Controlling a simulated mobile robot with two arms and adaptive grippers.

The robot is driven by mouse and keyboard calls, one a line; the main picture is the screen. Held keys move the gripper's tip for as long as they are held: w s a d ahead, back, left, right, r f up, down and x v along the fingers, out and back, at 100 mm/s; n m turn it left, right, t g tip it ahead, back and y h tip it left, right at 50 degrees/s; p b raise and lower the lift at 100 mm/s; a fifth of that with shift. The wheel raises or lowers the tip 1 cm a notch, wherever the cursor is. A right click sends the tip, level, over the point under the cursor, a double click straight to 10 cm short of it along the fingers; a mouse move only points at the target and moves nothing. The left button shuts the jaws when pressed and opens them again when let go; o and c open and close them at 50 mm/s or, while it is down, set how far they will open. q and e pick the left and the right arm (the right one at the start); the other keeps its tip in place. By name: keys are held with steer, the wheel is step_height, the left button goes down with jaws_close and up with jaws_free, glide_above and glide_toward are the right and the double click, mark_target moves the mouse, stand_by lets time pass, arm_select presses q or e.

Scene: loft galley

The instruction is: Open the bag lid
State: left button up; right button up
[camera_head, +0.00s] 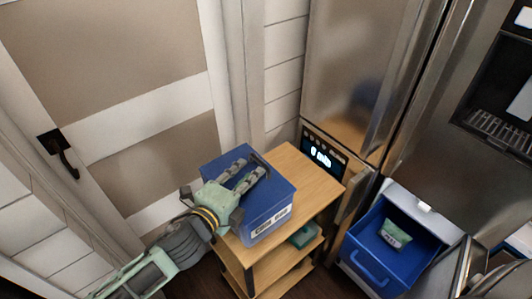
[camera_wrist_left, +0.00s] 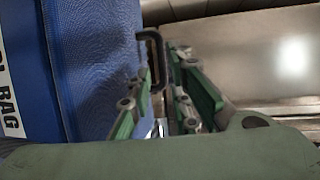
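A blue box-shaped bag (camera_head: 276,202) with a white label on its front stands on top of a wooden cart. Its lid (camera_head: 215,167) looks shut. My left gripper (camera_head: 247,173) is over the top of the bag, its two fingers apart and pointing to the far right edge of the lid. In the left wrist view, the bag's blue woven side (camera_wrist_left: 95,60) fills the left, with part of a label reading "BAG". A dark loop handle (camera_wrist_left: 148,35) reaches in between the parted fingers (camera_wrist_left: 160,95). Whether they touch it, I cannot tell. My right gripper is not in view.
The wooden cart (camera_head: 318,202) has lower shelves with a green item (camera_head: 303,236). A steel fridge (camera_head: 360,60) stands behind. An open blue bin (camera_head: 375,268) at right holds a green packet (camera_head: 396,234). A door (camera_head: 120,80) is at left.

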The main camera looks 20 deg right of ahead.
mark_target(259, 160)
arm_select(q)
steer(key=shift+w+d+r, duration=0.1)
steer(key=shift+w+d, duration=0.25)
steer(key=shift+d, duration=0.05)
steer(key=x, duration=0.4)
steer(key=shift+w+d+p, duration=0.25)
steer(key=shift+p, duration=0.15)
steer(key=shift+w+d+f, duration=0.25)
steer(key=shift+w+d, duration=0.1)
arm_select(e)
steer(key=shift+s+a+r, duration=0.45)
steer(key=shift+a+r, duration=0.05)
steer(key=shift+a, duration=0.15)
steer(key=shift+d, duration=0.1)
arm_select(q)
steer(key=shift+f, duration=0.1)
jaws_close()
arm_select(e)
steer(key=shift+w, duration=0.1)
